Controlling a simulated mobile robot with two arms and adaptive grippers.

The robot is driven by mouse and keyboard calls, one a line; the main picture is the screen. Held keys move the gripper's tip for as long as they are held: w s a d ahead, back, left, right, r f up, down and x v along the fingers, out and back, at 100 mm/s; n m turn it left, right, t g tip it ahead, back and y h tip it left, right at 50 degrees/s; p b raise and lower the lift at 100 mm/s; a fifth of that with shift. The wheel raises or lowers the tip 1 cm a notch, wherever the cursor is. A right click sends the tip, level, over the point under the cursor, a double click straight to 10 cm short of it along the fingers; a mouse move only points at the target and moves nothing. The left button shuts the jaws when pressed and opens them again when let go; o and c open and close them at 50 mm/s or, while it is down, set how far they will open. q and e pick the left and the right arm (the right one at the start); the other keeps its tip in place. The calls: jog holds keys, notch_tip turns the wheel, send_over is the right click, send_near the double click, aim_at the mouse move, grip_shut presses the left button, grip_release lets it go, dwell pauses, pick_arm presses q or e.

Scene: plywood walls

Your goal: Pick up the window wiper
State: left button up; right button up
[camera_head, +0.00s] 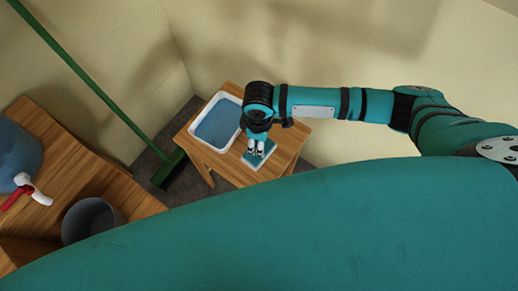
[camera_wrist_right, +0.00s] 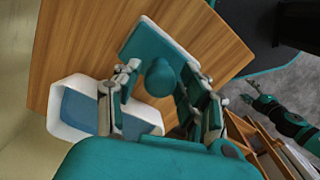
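The window wiper (camera_head: 266,156) is a flat teal plate with a pale edge, lying on a small wooden table in the head view. In the right wrist view the wiper (camera_wrist_right: 152,41) shows a round teal knob (camera_wrist_right: 160,78) standing up from it. My right gripper (camera_head: 256,149) points down over the wiper. In the wrist view the right gripper (camera_wrist_right: 160,103) is open, with one finger on each side of the knob and gaps between. My left gripper (camera_wrist_right: 251,101) appears small at the right of the wrist view; its opening is unclear.
A white tub (camera_head: 218,124) of blue water stands on the table (camera_head: 238,178) left of the wiper. A green broom (camera_head: 112,102) leans nearby. At left are a grey bucket (camera_head: 88,220) and a blue container (camera_head: 18,158) with a red and white spray head.

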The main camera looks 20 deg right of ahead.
grip_shut()
jog(key=shift+r, duration=0.1)
jog(key=shift+r, duration=0.55)
notch_tip(320, 180, up, 2)
jog(key=shift+r, duration=0.2)
jog(key=s+a, duration=0.3)
jog(key=s, duration=0.4)
jog(key=s+a+r, duration=0.1)
jog(key=s+a, duration=0.2)
jog(key=s, duration=0.4)
jog(key=shift+s+a+r, duration=0.2)
jog(key=shift+s+a, duration=0.1)
jog(key=shift+a, duration=0.05)
jog(key=shift+c, duration=1.4)
grip_release()
jog(key=c, duration=0.4)
